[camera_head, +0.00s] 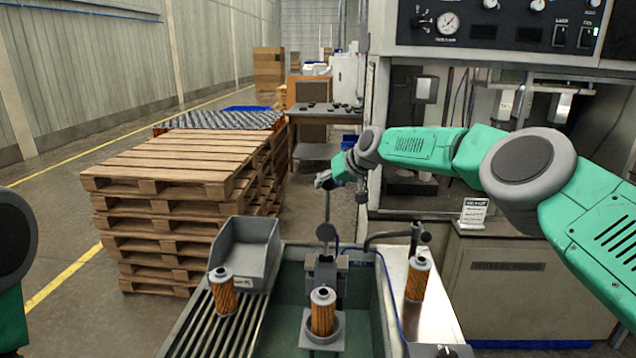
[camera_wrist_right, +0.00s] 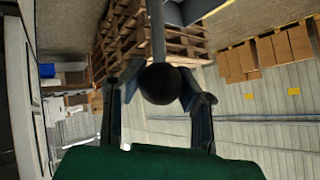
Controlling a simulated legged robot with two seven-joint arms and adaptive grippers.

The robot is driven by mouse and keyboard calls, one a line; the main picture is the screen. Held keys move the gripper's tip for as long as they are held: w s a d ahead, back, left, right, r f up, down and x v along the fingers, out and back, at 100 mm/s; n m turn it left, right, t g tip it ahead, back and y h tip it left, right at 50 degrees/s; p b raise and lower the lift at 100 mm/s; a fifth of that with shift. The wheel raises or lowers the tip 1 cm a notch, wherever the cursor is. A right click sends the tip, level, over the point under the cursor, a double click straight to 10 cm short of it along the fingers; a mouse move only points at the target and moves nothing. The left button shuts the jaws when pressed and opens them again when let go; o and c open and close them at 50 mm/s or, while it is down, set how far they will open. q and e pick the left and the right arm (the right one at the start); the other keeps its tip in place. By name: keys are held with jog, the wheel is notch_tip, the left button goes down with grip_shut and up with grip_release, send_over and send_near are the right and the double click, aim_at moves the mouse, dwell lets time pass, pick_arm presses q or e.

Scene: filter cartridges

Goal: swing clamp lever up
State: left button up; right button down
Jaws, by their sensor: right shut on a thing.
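The clamp lever (camera_head: 327,208) is a thin grey rod that stands roughly upright above the dark clamp (camera_head: 326,270) in the head view. My right gripper (camera_head: 327,181) is at the lever's upper end, shut on it. In the right wrist view, the lever's dark round knob (camera_wrist_right: 160,84) lies between the two fingers of the right gripper (camera_wrist_right: 165,95). An orange filter cartridge (camera_head: 322,314) with a grey cap stands upright in a round grey seat (camera_head: 322,341) in front of the clamp. My left gripper is out of view.
A second cartridge (camera_head: 222,292) stands on the slatted rack at left, beside a grey bin (camera_head: 245,252). A third cartridge (camera_head: 417,280) stands on the pale surface at right, near a bent pipe (camera_head: 395,236). Stacked pallets (camera_head: 170,170) stand behind; a control panel (camera_head: 500,28) is upper right.

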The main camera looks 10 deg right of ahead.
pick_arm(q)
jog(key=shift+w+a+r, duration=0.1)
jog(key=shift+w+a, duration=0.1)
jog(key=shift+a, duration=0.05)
pick_arm(e)
jog(key=shift+w+d+r, duration=0.2)
jog(key=shift+d+r, duration=0.05)
jog(key=shift+r, duration=0.15)
jog(key=c, duration=1.1)
grip_release()
jog(key=shift+w+d, duration=0.1)
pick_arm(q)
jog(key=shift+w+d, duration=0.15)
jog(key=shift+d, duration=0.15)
pick_arm(e)
jog(key=shift+f, duration=0.3)
jog(key=shift+d, duration=0.1)
jog(key=shift+s+r, duration=0.35)
jog(key=shift+r, duration=0.05)
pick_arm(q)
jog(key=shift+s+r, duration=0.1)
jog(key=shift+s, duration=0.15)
pick_arm(e)
jog(key=v, duration=1)
jog(key=shift+d+r, duration=0.2)
jog(key=shift+d, duration=0.25)
